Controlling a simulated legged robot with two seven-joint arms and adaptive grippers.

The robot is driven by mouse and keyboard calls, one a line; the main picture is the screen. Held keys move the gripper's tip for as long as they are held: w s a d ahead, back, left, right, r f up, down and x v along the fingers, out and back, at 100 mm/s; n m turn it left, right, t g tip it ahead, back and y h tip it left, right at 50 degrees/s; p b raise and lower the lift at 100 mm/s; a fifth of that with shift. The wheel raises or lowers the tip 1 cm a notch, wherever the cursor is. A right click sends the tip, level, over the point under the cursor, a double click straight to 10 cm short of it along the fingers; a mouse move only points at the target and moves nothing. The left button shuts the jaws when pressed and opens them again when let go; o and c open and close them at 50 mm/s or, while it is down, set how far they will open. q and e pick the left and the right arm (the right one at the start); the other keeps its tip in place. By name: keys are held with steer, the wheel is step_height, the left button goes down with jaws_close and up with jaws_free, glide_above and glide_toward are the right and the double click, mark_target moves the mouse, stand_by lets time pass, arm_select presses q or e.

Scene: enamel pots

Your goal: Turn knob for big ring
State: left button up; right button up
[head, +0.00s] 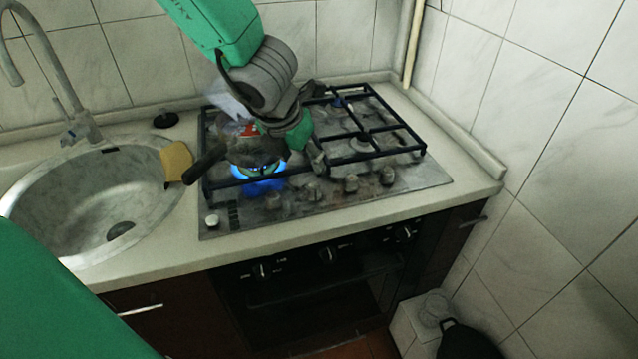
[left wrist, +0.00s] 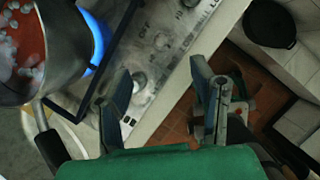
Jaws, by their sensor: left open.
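A blue flame (head: 262,183) burns under a pot (head: 255,150) at the hob's left. My left gripper (head: 300,150) reaches down from above, beside the pot and over the knob side. In the left wrist view the gripper (left wrist: 160,78) is open and empty. One knob (left wrist: 138,80) shows near its left finger, apparently untouched. My right gripper is not in view.
The pot holds red liquid with white pieces (left wrist: 22,40); its dark handle (head: 205,163) points left. Black grates (head: 400,125) cover the hob. A sink (head: 80,205) with a yellow sponge (head: 176,160) lies left. Oven knobs (head: 328,254) sit below the counter edge.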

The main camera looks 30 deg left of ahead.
mark_target(313, 185)
arm_select(q)
steer(key=b+x, duration=0.3)
steer(key=x, duration=0.7)
steer(key=shift+d+f+b, duration=0.1)
steer(key=shift+f+b, duration=0.2)
steer(key=shift+b, duration=0.1)
steer(key=shift+w+f, duration=0.25)
steer(key=shift+f, duration=0.45)
